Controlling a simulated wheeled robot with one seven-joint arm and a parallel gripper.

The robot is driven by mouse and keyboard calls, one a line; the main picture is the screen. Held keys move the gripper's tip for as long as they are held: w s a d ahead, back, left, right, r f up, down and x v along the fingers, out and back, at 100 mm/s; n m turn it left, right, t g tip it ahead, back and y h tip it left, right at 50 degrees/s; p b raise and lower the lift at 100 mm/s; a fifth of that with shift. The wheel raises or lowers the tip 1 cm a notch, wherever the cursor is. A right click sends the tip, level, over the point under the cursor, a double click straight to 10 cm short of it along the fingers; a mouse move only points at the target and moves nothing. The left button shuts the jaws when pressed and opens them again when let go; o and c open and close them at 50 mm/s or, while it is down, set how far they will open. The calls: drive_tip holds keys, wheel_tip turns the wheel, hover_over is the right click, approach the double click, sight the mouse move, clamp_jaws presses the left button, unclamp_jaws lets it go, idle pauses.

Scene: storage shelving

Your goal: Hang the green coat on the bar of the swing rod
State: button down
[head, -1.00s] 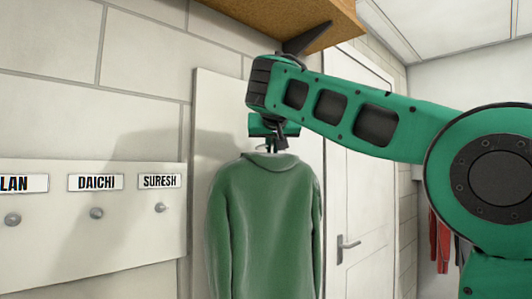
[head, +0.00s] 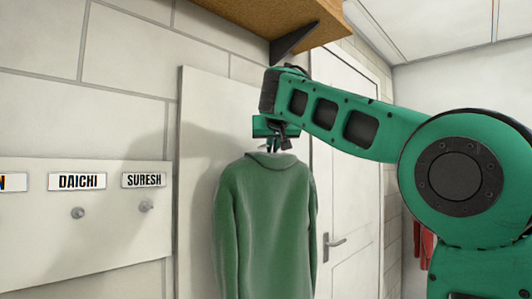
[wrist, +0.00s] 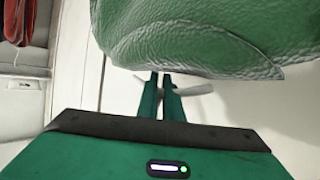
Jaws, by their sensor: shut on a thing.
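The green coat (head: 264,220) hangs upright on a hanger below my gripper (head: 277,143) in the head view. In the wrist view, the coat (wrist: 200,35) fills the top, and my gripper (wrist: 165,92) is shut on the pale hanger (wrist: 195,89) just beside the collar. The coat hangs in front of a pale panel, clear of the floor as far as I can see; its lower hem is out of view. I cannot make out the swing rod or its bar in any view.
A wooden shelf (head: 270,22) on a dark bracket (head: 293,44) is above my arm. A white board with name labels and pegs (head: 110,240) is at left. A white door (head: 345,200) stands behind, and red clothing (head: 426,245) hangs at far right.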

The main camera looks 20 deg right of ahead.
drive_tip(key=shift+w+d, duration=0.35)
drive_tip(key=shift+d, duration=0.55)
drive_tip(key=shift+w+d, duration=0.35)
drive_tip(key=shift+d, duration=0.55)
drive_tip(key=shift+w+d, duration=0.35)
drive_tip(key=shift+d, duration=0.55)
drive_tip(key=shift+a+f, duration=0.1)
drive_tip(key=shift+f, duration=0.85)
